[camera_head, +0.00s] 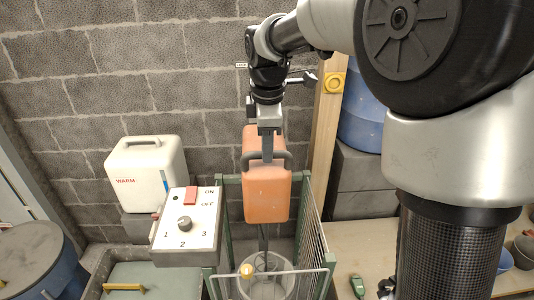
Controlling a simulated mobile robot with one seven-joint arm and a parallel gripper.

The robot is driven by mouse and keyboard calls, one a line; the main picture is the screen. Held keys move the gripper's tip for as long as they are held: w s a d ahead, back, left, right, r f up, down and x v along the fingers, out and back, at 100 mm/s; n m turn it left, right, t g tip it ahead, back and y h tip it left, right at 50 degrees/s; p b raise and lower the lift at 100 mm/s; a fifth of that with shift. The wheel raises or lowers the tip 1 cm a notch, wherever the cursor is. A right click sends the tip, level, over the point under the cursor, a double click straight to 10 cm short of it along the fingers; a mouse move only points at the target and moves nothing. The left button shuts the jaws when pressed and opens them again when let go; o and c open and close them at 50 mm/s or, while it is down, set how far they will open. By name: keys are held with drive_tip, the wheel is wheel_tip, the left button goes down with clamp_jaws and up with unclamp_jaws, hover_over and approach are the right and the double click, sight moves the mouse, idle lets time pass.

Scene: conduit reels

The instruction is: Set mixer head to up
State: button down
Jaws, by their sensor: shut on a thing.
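The orange mixer head (266,197) stands in the middle of the head view, inside a green-posted cage. A dark handle (284,157) crosses its upper front. My gripper (267,154) comes down from above and is shut on this handle; its fingers hide the handle's middle. Below the head, a dark shaft with a whisk (262,250) reaches down into a grey bucket (284,293).
A control box (191,241) with a red switch, a knob and marks 1, 2, 3 is at the left. Behind it is a white box marked WARM (149,172). The cage (312,232) surrounds the bucket. A wooden post (325,137) and a blue drum (363,110) stand right.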

wheel_tip(320, 180, up, 5)
drive_tip(key=shift+w+f+p, duration=0.15)
drive_tip(key=shift+f+p, duration=0.05)
drive_tip(key=shift+p, duration=0.8)
drive_tip(key=c, duration=1.7)
unclamp_jaws()
drive_tip(key=shift+o, duration=0.3)
drive_tip(key=shift+f, duration=0.1)
drive_tip(key=s+r, duration=0.2)
drive_tip(key=r, duration=0.6)
drive_tip(key=s+r, duration=0.1)
drive_tip(key=r, duration=0.8)
drive_tip(key=shift+s+p, duration=0.35)
drive_tip(key=shift+p, duration=0.1)
